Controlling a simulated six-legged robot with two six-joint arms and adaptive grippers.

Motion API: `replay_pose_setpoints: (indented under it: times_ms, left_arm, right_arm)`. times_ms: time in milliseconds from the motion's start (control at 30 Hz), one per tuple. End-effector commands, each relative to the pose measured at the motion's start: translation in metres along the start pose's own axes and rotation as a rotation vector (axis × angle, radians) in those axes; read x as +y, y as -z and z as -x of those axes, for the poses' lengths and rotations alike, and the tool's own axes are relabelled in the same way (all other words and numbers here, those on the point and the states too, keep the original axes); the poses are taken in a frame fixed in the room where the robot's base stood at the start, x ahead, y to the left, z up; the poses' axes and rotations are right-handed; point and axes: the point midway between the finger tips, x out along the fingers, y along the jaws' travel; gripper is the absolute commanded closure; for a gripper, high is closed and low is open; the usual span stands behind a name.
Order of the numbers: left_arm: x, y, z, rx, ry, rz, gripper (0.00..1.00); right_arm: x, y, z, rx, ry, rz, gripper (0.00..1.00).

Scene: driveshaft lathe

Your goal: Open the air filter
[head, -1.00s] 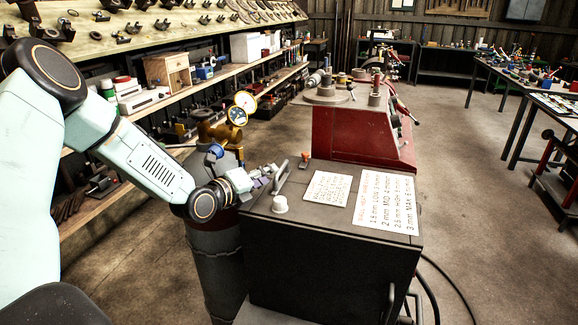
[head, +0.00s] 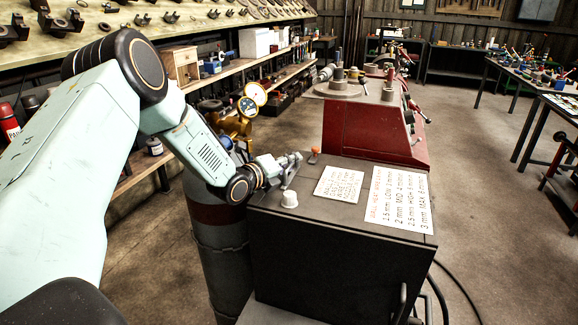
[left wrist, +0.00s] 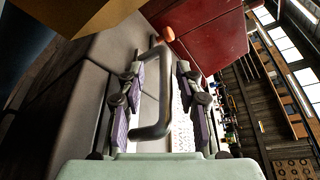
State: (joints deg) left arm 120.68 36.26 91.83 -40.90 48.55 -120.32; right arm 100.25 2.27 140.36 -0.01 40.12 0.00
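I cannot make out which thing is the air filter. My left gripper (head: 288,167) is over the left side of a black cabinet's top (head: 318,220). In the left wrist view my left gripper (left wrist: 152,90) is open. Its purple-padded fingers stand on either side of a grey bar handle (left wrist: 160,95), with a gap showing on the right side. I cannot tell whether the left finger touches the handle. In the head view the gripper largely hides the handle. My right gripper is not in view.
A white knob (head: 289,199), an orange switch (head: 314,154) and two printed cards, one being a larger card (head: 400,200), are on the cabinet top. A dark cylinder (head: 220,250) with brass gauges (head: 248,106) stands left. A red machine (head: 372,130) stands behind.

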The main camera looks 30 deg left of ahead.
Motion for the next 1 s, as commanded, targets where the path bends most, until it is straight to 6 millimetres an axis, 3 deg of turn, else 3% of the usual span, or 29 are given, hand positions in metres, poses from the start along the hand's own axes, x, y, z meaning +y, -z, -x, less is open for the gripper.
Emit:
replay_pose_setpoints:
  times_ms: [267, 667, 1000]
  left_arm:
    - [-0.0001, 0.0000, -0.0019, 0.001, -0.001, 0.000, 0.65]
    - [0.0005, -0.0002, -0.0015, 0.000, -0.002, 0.001, 0.99]
    - [0.0004, 0.0012, -0.0013, 0.004, -0.002, -0.001, 1.00]
  right_arm:
    - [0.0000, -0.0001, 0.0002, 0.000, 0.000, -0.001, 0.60]
    - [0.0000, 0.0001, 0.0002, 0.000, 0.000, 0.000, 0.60]
    - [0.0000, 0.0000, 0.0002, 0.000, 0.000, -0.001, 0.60]
